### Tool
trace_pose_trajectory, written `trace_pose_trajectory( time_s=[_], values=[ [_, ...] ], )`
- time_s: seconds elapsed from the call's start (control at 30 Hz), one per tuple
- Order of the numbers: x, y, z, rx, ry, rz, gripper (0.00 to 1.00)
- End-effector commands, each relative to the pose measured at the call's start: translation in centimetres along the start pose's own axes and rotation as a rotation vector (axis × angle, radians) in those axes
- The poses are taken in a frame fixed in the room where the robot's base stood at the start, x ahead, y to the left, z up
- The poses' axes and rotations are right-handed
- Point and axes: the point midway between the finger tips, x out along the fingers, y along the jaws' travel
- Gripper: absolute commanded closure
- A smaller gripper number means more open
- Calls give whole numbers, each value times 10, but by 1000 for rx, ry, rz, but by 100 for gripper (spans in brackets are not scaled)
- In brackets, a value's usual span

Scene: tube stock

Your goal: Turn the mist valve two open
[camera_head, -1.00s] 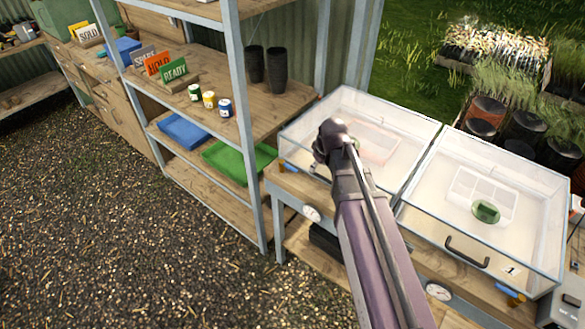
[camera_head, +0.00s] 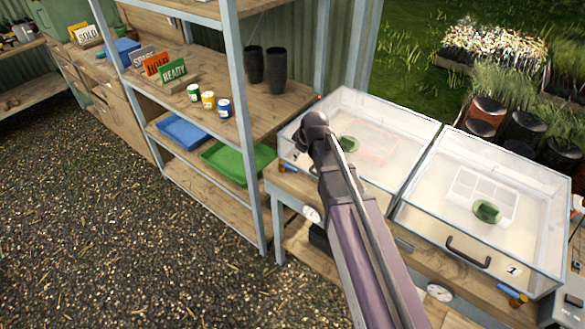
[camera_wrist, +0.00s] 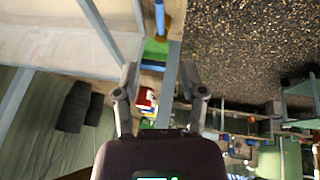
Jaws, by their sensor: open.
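A small brass valve (camera_head: 288,168) sits at the left front corner of the left clear-lidded box (camera_head: 385,118); I take it as mist valve two, though its number is not readable. In the wrist view, a blue lever (camera_wrist: 160,17) with brass beside it shows at the top, beyond the fingertips. My gripper (camera_wrist: 161,82) is open, with nothing between its fingers and apart from the lever. In the head view my arm hides the fingertips and part of the left box's front.
The right box (camera_head: 490,195), marked 1, has its own brass valve (camera_head: 512,296) at its right front corner. A wooden shelf (camera_head: 270,105) with a metal post stands left of the boxes. Round gauges (camera_head: 312,214) line the bench front. Gravel floor is clear at left.

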Motion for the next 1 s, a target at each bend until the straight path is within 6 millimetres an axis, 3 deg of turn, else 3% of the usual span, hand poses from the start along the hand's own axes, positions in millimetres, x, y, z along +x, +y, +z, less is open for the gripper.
trace_pose_trajectory(
  time_s=[1.0],
  values=[
    [84, 0, 1, 1, 0, 0, 46]
  ],
)
